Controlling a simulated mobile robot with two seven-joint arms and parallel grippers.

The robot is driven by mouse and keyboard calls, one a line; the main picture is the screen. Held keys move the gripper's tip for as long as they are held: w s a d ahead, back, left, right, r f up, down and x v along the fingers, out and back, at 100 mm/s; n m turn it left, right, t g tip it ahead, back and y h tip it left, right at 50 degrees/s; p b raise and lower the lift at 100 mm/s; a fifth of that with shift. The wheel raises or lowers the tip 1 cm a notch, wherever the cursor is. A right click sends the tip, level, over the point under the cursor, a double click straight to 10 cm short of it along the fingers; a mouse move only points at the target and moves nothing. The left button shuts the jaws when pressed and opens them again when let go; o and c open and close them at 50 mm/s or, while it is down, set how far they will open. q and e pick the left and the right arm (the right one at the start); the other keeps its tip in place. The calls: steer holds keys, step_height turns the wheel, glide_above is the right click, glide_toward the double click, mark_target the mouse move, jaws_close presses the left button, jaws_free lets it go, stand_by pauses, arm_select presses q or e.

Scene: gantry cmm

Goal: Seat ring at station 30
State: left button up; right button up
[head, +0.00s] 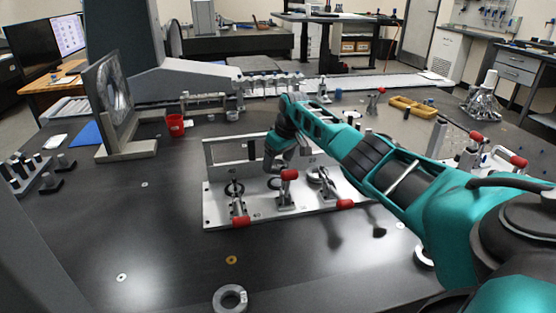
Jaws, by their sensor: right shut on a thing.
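A silver fixture plate (258,214) with an upright back wall and several clamp stations stands mid-table. My right gripper (275,170) comes in from the right and points down over the middle of the plate, behind the middle clamp. It is shut on a ring, mostly hidden by the fingers and clamp; whether it touches the plate I cannot tell. A dark round part (234,188) sits at the left station and a metal round part (319,177) at the right one. The station numbers are too small to read surely. A loose grey ring (230,298) lies at the front edge. My left gripper is not in view.
Red-handled toggle clamps (289,175) rise along the plate. The dark table's front left is mostly clear.

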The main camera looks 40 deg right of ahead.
mark_target(276, 181)
steer(key=shift+f+b, duration=1.2)
steer(key=shift+f, duration=0.05)
steer(key=shift+f+b, duration=0.8)
steer(key=shift+b, duration=0.05)
steer(key=shift+r, duration=0.1)
steer(key=shift+p, duration=0.35)
steer(key=shift+p, duration=0.7)
steer(key=shift+f+b, duration=0.4)
steer(key=shift+f, duration=0.25)
